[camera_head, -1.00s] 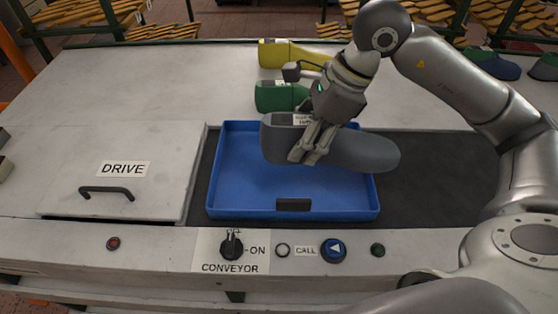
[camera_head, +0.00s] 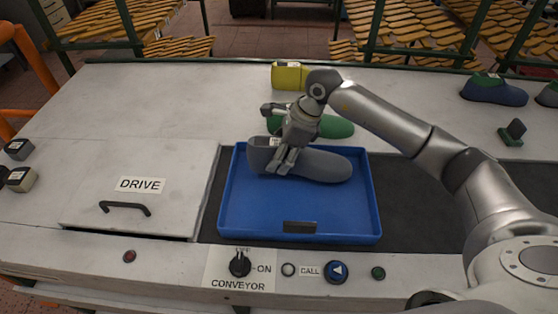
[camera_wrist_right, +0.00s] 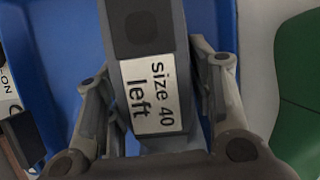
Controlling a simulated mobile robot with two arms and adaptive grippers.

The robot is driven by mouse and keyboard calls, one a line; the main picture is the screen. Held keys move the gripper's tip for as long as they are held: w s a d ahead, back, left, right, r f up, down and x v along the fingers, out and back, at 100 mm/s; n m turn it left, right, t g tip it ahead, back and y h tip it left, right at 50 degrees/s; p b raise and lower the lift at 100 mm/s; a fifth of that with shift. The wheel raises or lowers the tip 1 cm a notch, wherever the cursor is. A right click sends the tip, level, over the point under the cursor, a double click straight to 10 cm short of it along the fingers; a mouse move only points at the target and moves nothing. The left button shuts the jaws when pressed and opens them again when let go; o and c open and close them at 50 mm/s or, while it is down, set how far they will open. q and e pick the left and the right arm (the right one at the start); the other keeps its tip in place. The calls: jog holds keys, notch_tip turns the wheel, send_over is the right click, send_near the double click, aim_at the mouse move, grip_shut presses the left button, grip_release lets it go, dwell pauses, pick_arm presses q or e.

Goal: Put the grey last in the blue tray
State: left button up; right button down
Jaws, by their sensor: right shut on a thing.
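The grey last (camera_head: 318,165) lies lengthwise over the back part of the blue tray (camera_head: 300,212), inside its outline. I cannot tell whether it touches the tray floor. My right gripper (camera_head: 285,160) is shut on the grey last near its left end, from above. In the right wrist view the last (camera_wrist_right: 140,30) sits between the two fingers and bears a label, "size 40 left". The blue tray's floor (camera_wrist_right: 55,50) shows beside it. My left gripper is not in view.
A green last (camera_head: 335,127) lies just behind the tray, partly hidden by my arm, and a yellow last (camera_head: 287,75) farther back. A blue last (camera_head: 495,90) stands at the right. The DRIVE cover (camera_head: 140,185) is left of the tray. The tray's front half is empty.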

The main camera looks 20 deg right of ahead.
notch_tip(320, 180, down, 3)
jog(key=shift+w+r+p, duration=0.1)
jog(key=shift+w+p, duration=0.05)
jog(key=shift+p, duration=0.75)
jog(key=shift+f, duration=0.25)
jog(key=shift+f, duration=0.1)
jog(key=c, duration=1.1)
grip_release()
jog(key=shift+f+b, duration=0.15)
jog(key=shift+b, duration=0.15)
jog(key=o, duration=0.5)
jog(key=shift+c, duration=0.2)
